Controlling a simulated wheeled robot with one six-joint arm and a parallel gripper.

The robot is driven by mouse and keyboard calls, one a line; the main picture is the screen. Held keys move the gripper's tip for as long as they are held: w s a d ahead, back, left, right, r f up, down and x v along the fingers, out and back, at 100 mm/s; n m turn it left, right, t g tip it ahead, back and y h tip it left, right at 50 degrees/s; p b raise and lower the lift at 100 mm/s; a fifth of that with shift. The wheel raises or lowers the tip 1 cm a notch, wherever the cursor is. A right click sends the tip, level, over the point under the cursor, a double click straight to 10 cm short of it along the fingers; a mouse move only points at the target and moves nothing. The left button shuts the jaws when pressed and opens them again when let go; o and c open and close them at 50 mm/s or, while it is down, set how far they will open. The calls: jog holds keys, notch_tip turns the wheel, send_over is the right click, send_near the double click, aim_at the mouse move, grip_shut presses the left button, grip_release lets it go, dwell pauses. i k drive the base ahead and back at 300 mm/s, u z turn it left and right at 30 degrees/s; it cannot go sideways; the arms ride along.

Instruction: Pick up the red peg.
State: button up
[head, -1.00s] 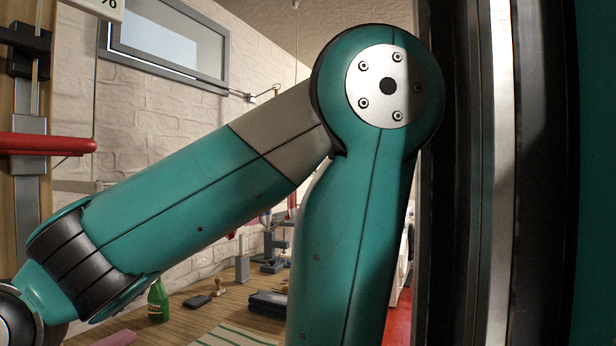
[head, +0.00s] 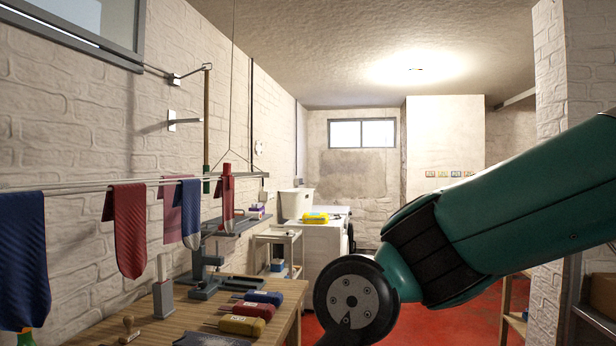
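A small upright red piece (head: 227,172), which may be the red peg, shows above the rail on the left, near a thin hanging wire frame. I cannot tell for certain that it is a peg. A striped sock hangs just below it. My teal arm comes in from the right and ends in view at a round dark joint at the bottom centre, to the right of the bench. My gripper is outside the view, so its state and what it holds are hidden.
Several socks hang from the rail (head: 100,184) along the left wall. The wooden bench (head: 283,322) below holds red, blue and yellow-handled tools (head: 246,309), a grey stand (head: 163,297) and a stamp (head: 129,329). White appliances (head: 325,250) stand behind. Red floor shows at right.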

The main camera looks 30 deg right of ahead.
aim_at(226, 167)
jog(key=z, duration=0.65)
jog(key=i, duration=1.95)
jog(key=u, duration=0.15)
